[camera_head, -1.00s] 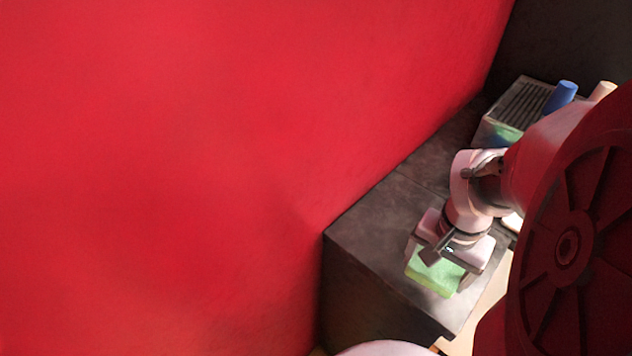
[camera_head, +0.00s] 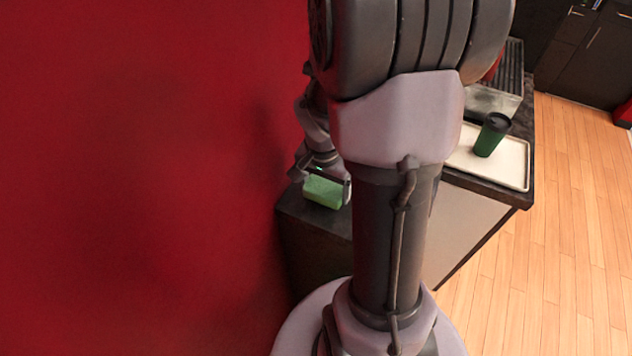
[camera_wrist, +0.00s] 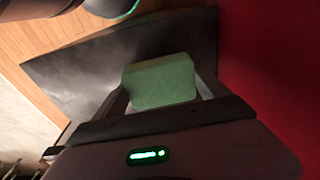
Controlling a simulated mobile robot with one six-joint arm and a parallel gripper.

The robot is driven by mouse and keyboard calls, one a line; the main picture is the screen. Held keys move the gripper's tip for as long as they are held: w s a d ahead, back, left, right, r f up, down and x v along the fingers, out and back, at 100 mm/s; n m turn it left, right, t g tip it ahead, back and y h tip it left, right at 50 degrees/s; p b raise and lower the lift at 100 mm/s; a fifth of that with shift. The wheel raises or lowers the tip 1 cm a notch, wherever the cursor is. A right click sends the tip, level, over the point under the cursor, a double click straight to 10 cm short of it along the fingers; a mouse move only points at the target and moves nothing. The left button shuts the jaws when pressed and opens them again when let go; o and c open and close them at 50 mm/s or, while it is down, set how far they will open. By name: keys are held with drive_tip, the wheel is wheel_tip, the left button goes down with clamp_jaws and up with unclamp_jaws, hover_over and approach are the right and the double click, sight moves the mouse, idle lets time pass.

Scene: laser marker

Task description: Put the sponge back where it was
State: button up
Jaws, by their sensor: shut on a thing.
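The sponge (camera_head: 323,192) is a light green block. My gripper (camera_head: 324,180) is shut on it, above the near left end of the dark counter, close to the red wall. In the wrist view the sponge (camera_wrist: 160,82) sits between the two fingers (camera_wrist: 160,98), with the dark counter top behind it. Whether the sponge touches the counter I cannot tell. My own arm hides much of the counter's middle in the head view.
The dark counter (camera_head: 302,213) runs along the red wall (camera_head: 150,180). A white tray (camera_head: 508,172) with a green cup (camera_head: 491,136) with a dark lid is on its right part. A grey slatted machine (camera_head: 497,98) stands behind. Wooden floor (camera_head: 570,200) is open at the right.

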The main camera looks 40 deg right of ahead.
sight(323, 192)
drive_tip(key=shift+f+b, duration=0.45)
drive_tip(key=shift+f, duration=0.95)
drive_tip(key=o, duration=1.5)
drive_tip(key=shift+c, duration=0.2)
drive_tip(key=r+p, duration=0.1)
drive_tip(key=r, duration=0.3)
drive_tip(key=a+r+p, duration=0.1)
drive_tip(key=r+p, duration=0.1)
drive_tip(key=r, duration=0.2)
drive_tip(key=r+p, duration=0.2)
drive_tip(key=r, duration=0.2)
drive_tip(key=shift+s+a+r, duration=0.15)
drive_tip(key=shift+s, duration=0.2)
